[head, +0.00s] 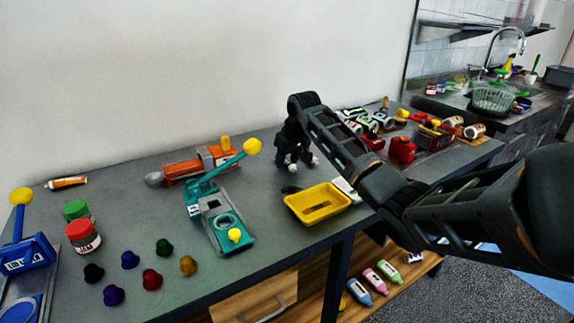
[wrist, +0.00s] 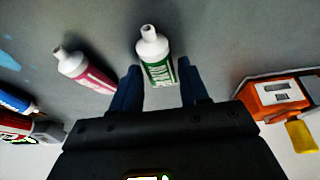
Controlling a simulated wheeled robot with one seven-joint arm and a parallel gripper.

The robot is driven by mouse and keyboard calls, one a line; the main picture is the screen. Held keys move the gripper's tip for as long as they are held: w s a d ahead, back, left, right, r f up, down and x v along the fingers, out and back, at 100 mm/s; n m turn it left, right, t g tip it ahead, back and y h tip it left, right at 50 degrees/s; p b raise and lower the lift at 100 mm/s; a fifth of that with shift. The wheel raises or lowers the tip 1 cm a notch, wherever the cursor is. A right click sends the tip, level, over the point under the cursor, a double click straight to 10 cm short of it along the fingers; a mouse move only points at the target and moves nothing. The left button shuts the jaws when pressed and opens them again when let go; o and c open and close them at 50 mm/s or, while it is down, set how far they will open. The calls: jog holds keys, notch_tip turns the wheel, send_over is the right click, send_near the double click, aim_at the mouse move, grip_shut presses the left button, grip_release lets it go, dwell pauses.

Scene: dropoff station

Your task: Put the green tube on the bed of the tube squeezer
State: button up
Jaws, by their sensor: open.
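The green tube (wrist: 158,68), white with a green label and a narrow white nozzle, is in the wrist view between the two dark fingers of my gripper (wrist: 160,84). The fingers stand apart on either side of it, and I cannot tell whether they touch it. Its far end is hidden by my gripper. In the head view my gripper (head: 293,148) is low over the back of the table and mostly hides the tubes there. An orange device with a yellow knob (head: 190,168) and a teal device with a yellow-tipped lever (head: 228,222) stand to its left; I cannot tell which is the tube squeezer.
A pink-labelled tube (wrist: 86,70) is beside the green one. A yellow tray (head: 318,203) stands in front of my gripper. Several coloured knobs, jars (head: 83,236) and a blue press (head: 28,254) are at left. Cans and red containers (head: 402,149) crowd the right.

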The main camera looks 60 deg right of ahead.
aim_at(288, 167)
jog(key=shift+c, duration=0.2)
jog(key=c, duration=0.4)
jog(key=shift+r+p, duration=2.45)
jog(key=shift+r, duration=0.15)
jog(key=shift+f, duration=0.1)
